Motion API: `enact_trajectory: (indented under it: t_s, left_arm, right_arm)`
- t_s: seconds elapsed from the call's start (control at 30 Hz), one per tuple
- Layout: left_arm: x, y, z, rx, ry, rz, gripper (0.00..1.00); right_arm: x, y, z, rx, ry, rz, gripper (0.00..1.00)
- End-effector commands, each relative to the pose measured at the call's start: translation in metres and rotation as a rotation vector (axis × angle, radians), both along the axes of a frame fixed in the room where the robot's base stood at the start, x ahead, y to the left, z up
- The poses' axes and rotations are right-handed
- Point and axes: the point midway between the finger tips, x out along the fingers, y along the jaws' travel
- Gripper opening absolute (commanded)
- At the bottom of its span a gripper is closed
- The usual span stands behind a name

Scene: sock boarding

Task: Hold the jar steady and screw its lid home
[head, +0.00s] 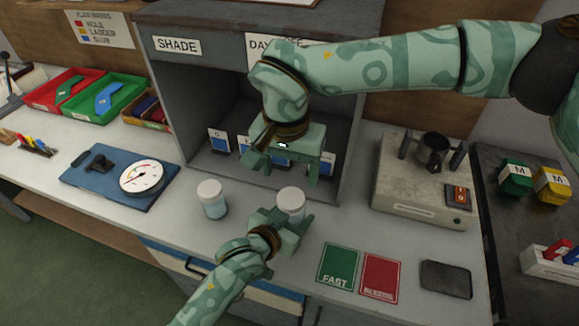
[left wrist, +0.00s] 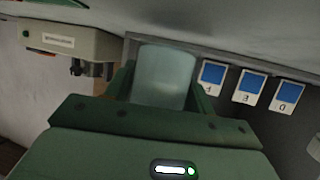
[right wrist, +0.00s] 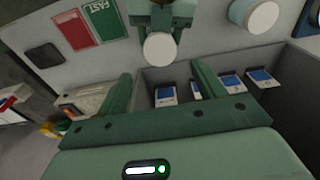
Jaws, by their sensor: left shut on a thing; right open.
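A jar with a white lid (head: 291,198) stands on the grey bench. My left gripper (head: 287,222) is shut on this jar from the front. In the left wrist view the pale, translucent jar body (left wrist: 165,75) sits between the fingers; its lid is not clear there. In the right wrist view the round lid (right wrist: 159,50) shows from above, apart from the right fingers. My right gripper (head: 283,170) is open and empty, fingers down, above and behind the jar. Whether the lid is fully seated cannot be told.
A second white-lidded jar (head: 212,200) stands to the left. A dial gauge (head: 142,177) lies on a blue board. Behind is a dark booth with blue-marked cards (head: 218,140). Green and red cards (head: 338,263) lie front right; a grey machine (head: 420,195) stands right.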

Motion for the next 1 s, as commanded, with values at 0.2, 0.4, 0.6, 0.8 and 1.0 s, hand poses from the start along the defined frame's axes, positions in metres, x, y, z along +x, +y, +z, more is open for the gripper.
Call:
enact_trajectory:
  t_s: [0.2, 0.4, 0.6, 0.8, 1.0]
  left_arm:
    - [0.000, 0.000, 0.001, -0.001, -0.001, 0.000, 0.00]
    - [0.000, 0.000, 0.001, -0.001, -0.001, 0.000, 0.00]
    - [0.000, 0.000, 0.001, -0.001, -0.001, 0.000, 0.00]
    - [0.000, 0.000, 0.001, -0.001, -0.002, 0.000, 0.00]
    - [0.000, 0.000, 0.001, -0.001, -0.002, 0.000, 0.00]
  right_arm:
    - [0.001, -0.001, -0.015, 0.000, 0.002, -0.003, 0.69]
    - [0.003, -0.001, -0.047, 0.000, 0.003, -0.002, 0.69]
    - [0.005, -0.002, -0.071, 0.001, 0.002, -0.003, 0.69]
    - [0.006, -0.003, -0.080, 0.000, 0.000, -0.004, 0.69]
    - [0.006, -0.003, -0.080, 0.000, -0.001, -0.003, 0.69]
